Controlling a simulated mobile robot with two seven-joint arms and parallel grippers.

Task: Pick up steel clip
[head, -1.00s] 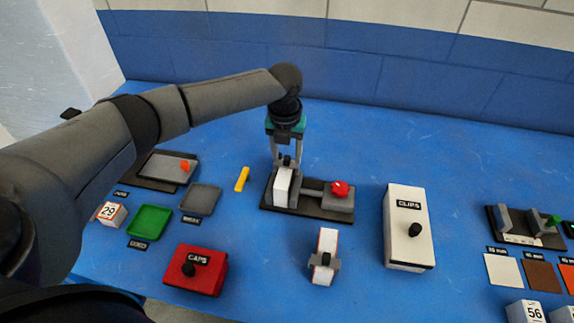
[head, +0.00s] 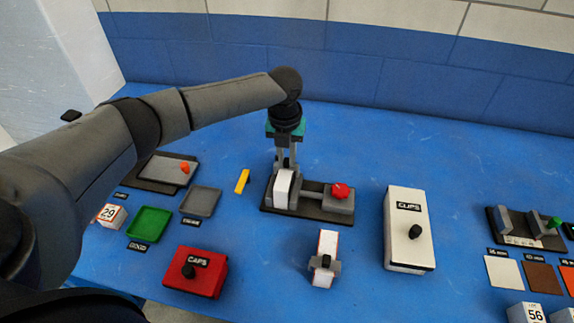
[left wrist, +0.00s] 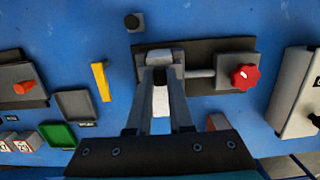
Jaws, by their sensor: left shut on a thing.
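My left gripper (head: 286,163) points down over the dark grey fixture (head: 310,212) and is shut. It appears to hold the black knob of a steel clip, but its fingers hide most of that clip. In the left wrist view the fingers (left wrist: 161,76) close on a small dark part (left wrist: 160,75). A white block (head: 284,187) stands upright in the fixture, just below the fingers. Another grey steel clip (head: 323,264) with a black knob sits across a white, orange-edged panel (head: 327,243) in front of the fixture. My right gripper is not in view.
The fixture has a red knob (head: 340,190) at its right. A white CLIPS box (head: 404,228) stands to the right and a red CAPS box (head: 196,273) at front left. A yellow bar (head: 242,181) and a green tray (head: 150,224) lie left.

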